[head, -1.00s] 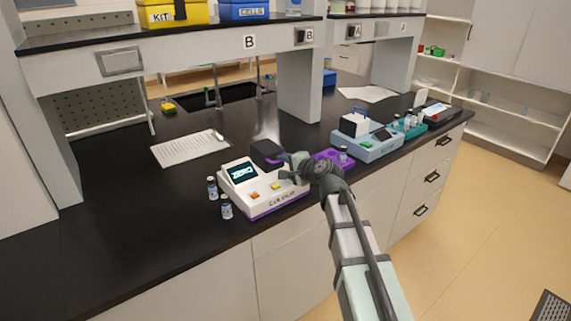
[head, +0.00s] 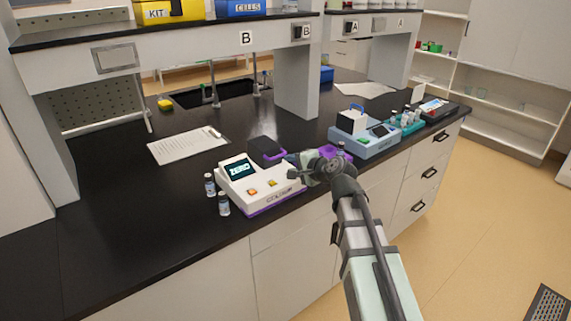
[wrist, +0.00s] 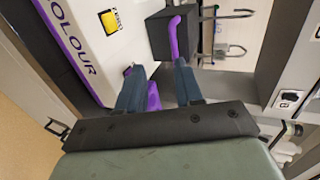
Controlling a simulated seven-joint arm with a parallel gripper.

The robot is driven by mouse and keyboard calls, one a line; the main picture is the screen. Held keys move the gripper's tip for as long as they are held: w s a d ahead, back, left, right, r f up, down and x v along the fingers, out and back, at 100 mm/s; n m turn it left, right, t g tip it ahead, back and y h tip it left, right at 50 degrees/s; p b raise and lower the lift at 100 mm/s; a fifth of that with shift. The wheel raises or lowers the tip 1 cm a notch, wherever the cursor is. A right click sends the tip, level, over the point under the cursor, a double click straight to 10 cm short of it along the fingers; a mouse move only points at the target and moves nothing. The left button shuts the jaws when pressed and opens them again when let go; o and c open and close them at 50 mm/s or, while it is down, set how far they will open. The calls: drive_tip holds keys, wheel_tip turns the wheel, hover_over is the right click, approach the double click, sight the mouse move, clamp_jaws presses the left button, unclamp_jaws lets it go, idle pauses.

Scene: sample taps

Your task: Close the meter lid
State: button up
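The white colour meter (head: 236,190) with a ZERO screen stands near the bench's front edge; it also shows in the wrist view (wrist: 82,28). Its dark meter lid (head: 264,150) is at the meter's back right and carries a purple handle (head: 274,156). In the wrist view the lid (wrist: 172,38) and handle (wrist: 175,38) lie just beyond my fingertips. The lid looks raised, but its exact angle is hard to tell. My gripper (wrist: 156,68) is open, with nothing held between its fingers. In the head view my gripper (head: 290,172) is at the meter's right side.
Two small vials (head: 223,204) stand left of the meter. A purple rack (head: 336,152) is partly hidden behind my gripper. A blue-grey instrument (head: 366,138) and a teal rack (head: 408,124) stand farther right. A paper sheet (head: 186,146) lies behind the meter; the left bench top is clear.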

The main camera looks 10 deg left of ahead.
drive_tip(key=v, duration=0.8)
drive_tip(key=shift+s+d+r, duration=0.1)
drive_tip(key=shift+r, duration=0.05)
drive_tip(key=s+d+f+n+g+h, duration=0.3)
drive_tip(key=s+d+f, duration=0.1)
drive_tip(key=f, duration=0.9)
drive_tip(key=s+d+f+n+g+h, duration=0.3)
drive_tip(key=s+d+f+n, duration=0.15)
drive_tip(key=f, duration=0.75)
drive_tip(key=s+d+f+n+g+h, duration=0.25)
drive_tip(key=s+d+f, duration=0.25)
drive_tip(key=f, duration=0.8)
drive_tip(key=s+d+f+g, duration=0.3)
drive_tip(key=s+f+g, duration=0.1)
drive_tip(key=s+f, duration=0.8)
drive_tip(key=s+d+f+m+g+h, duration=0.1)
drive_tip(key=s+d+f+g, duration=0.2)
drive_tip(key=s+f, duration=0.9)
drive_tip(key=s+g, duration=0.1)
drive_tip(key=s, duration=0.6)
drive_tip(key=shift+s+d+f, duration=0.25)
drive_tip(key=shift+s+f, duration=0.05)
